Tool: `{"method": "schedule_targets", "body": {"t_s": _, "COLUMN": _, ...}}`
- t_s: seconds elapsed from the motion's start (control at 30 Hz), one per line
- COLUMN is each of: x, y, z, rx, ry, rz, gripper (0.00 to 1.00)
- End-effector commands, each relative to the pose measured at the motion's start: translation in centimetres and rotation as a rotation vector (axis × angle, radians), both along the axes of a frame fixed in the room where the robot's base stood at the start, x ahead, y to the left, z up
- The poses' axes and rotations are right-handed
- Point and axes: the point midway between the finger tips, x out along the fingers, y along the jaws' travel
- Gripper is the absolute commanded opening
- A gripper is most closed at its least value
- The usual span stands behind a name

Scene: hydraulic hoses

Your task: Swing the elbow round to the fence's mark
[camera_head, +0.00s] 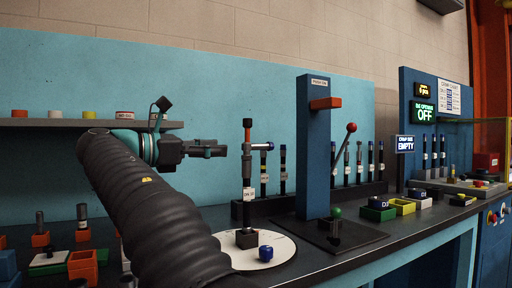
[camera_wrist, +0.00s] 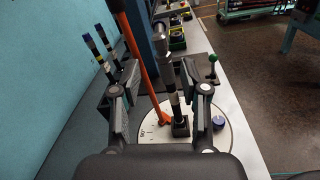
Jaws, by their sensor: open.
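An upright hose with a white label (camera_head: 249,195) stands in a black block on a round white plate (camera_head: 283,252). In the wrist view the elbow (camera_wrist: 162,42) is beyond my fingers. My gripper (camera_head: 226,149) is level with the elbow, just left of it, apparently not touching. In the wrist view my gripper's fingers (camera_wrist: 160,78) are spread, with the hose between them in the picture. The plate carries printed marks, partly hidden. I cannot surely identify the fence.
An orange rod (camera_wrist: 139,60) slants down beside the hose. A blue cap (camera_head: 266,254) sits on the plate. A blue column (camera_head: 314,150) and a red-knobbed lever (camera_head: 351,127) stand to the right. Racked hoses (camera_head: 283,170) stand behind.

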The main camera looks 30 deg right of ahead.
Motion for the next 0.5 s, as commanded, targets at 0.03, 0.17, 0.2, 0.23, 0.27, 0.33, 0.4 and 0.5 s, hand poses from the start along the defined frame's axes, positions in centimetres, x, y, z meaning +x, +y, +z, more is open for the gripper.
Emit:
{"method": "schedule_targets", "body": {"t_s": 0.03, "x": 0.0, "y": 0.0, "z": 0.1, "rx": -0.003, "ry": 0.001, "rz": -0.002, "gripper": 0.45}}
{"method": "schedule_targets", "body": {"t_s": 0.17, "x": 0.1, "y": -1.0, "z": 0.1, "rx": -0.004, "ry": 0.002, "rz": 0.000, "gripper": 0.45}}
{"method": "schedule_targets", "body": {"t_s": 0.2, "x": 0.1, "y": -1.6, "z": 0.0, "rx": -0.004, "ry": 0.002, "rz": 0.001, "gripper": 0.45}}
{"method": "schedule_targets", "body": {"t_s": 0.23, "x": 0.2, "y": -2.1, "z": 0.0, "rx": -0.005, "ry": 0.002, "rz": 0.002, "gripper": 0.45}}
{"method": "schedule_targets", "body": {"t_s": 0.27, "x": 0.2, "y": -2.6, "z": 0.0, "rx": -0.004, "ry": 0.002, "rz": 0.001, "gripper": 0.45}}
{"method": "schedule_targets", "body": {"t_s": 0.33, "x": 0.4, "y": -3.9, "z": 0.0, "rx": -0.005, "ry": 0.002, "rz": 0.002, "gripper": 0.45}}
{"method": "schedule_targets", "body": {"t_s": 0.4, "x": 0.5, "y": -5.2, "z": 0.0, "rx": -0.004, "ry": 0.002, "rz": 0.002, "gripper": 0.45}}
{"method": "schedule_targets", "body": {"t_s": 0.5, "x": 0.7, "y": -7.2, "z": 0.0, "rx": -0.003, "ry": 0.001, "rz": 0.001, "gripper": 0.45}}
